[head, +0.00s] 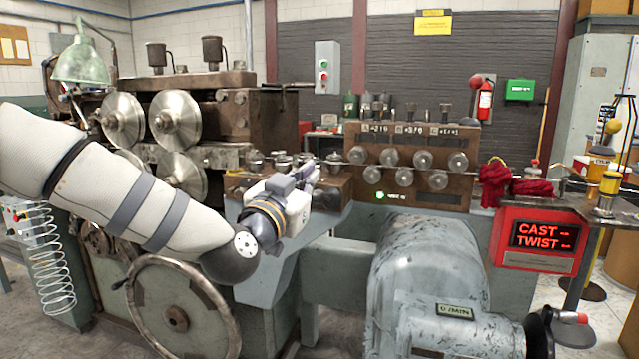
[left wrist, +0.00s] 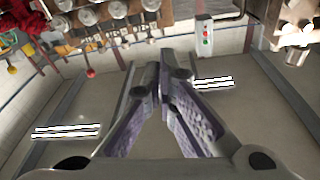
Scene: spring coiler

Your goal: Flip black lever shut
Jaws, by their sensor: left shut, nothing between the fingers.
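My left gripper (head: 310,170) is in the middle of the head view, in front of the machine's ledge and left of the roller panel (head: 352,150). In the left wrist view its two fingers (left wrist: 165,65) meet at the tips, with nothing between them. I cannot pick out the black lever with certainty. A dark bar (head: 283,87) sticks out to the right from the top of the brown housing, and several dark posts stand on the roller panel. A red-knobbed lever (left wrist: 90,73) shows in the left wrist view. My right gripper is not in view.
A large grey motor housing (head: 425,290) stands in front of the roller panel. A handwheel (head: 178,318) and large steel discs (head: 175,120) are at the left, near my left arm. Red cloth (head: 495,185) and a red "CAST TWIST" display (head: 543,238) are at the right.

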